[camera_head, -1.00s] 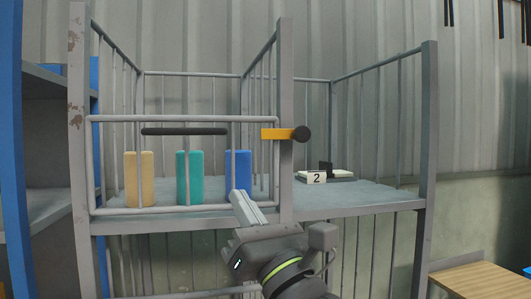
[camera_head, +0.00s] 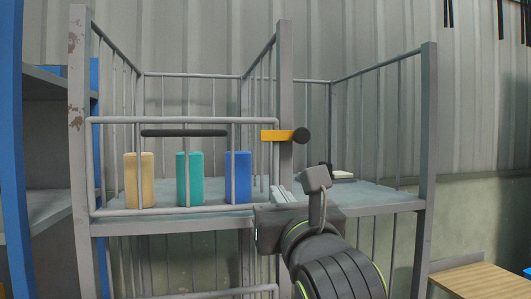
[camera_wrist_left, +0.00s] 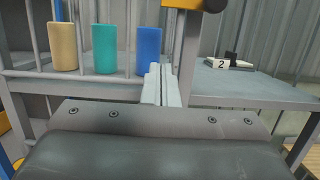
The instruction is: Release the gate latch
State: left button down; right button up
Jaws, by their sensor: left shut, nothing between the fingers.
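The gate latch is a yellow bar (camera_head: 272,134) with a dark round knob (camera_head: 301,135). It lies level across the grey post at the right end of the barred gate (camera_head: 180,119). My left gripper (camera_head: 281,194) is shut and empty, below the latch and apart from it, in front of the post's lower part. In the left wrist view its closed fingers (camera_wrist_left: 160,85) point up, with the lower part of the latch (camera_wrist_left: 185,4) at the top edge. My right gripper is not in view.
Behind the gate bars stand a yellow block (camera_head: 139,180), a teal block (camera_head: 189,179) and a blue block (camera_head: 238,177). A black handle (camera_head: 184,133) runs along the gate. A wooden top (camera_head: 472,280) is at lower right.

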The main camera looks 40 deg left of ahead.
aim_at(261, 146)
pick_arm(q)
jog(key=p+x, duration=0.2)
jog(key=x, duration=0.2)
jog(key=p+x, duration=0.2)
jog(key=x, duration=0.3)
jog(key=shift+a+r+p, duration=0.25)
jog(key=shift+r+p, duration=0.05)
jog(key=shift+p, duration=0.1)
jog(key=r+p, duration=0.2)
jog(key=shift+w+a+r, duration=0.2)
jog(key=shift+r, duration=0.2)
jog(key=shift+d+r, duration=0.2)
jog(key=shift+r, duration=0.3)
jog(key=shift+a, duration=0.1)
jog(key=shift+f, duration=0.1)
